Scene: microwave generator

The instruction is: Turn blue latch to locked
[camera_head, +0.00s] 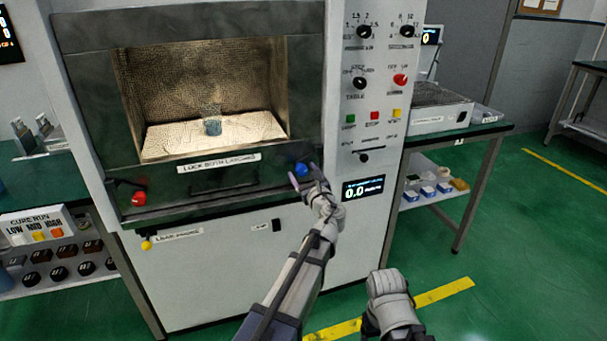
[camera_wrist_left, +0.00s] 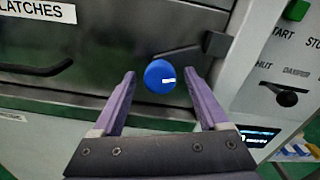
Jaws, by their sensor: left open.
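The blue latch (camera_head: 301,169) is a round knob with a white mark, low on the right of the microwave door. In the left wrist view the blue knob (camera_wrist_left: 158,74) has a dark lever slanting from it up and right, near a dark catch (camera_wrist_left: 216,43). My left gripper (camera_head: 305,178) is at the latch. Its purple fingers (camera_wrist_left: 160,80) are open, one on either side of the knob, with visible gaps. Whether the lever's end sits in the catch, I cannot tell. Part of my right arm shows low in the head view; its jaws are not visible.
A red latch knob (camera_head: 138,198) is on the door's lower left. The door handle bar (camera_head: 223,182) lies between the latches. The control panel (camera_head: 372,120) with knobs and buttons is right of the door. A side table (camera_head: 470,130) stands farther right.

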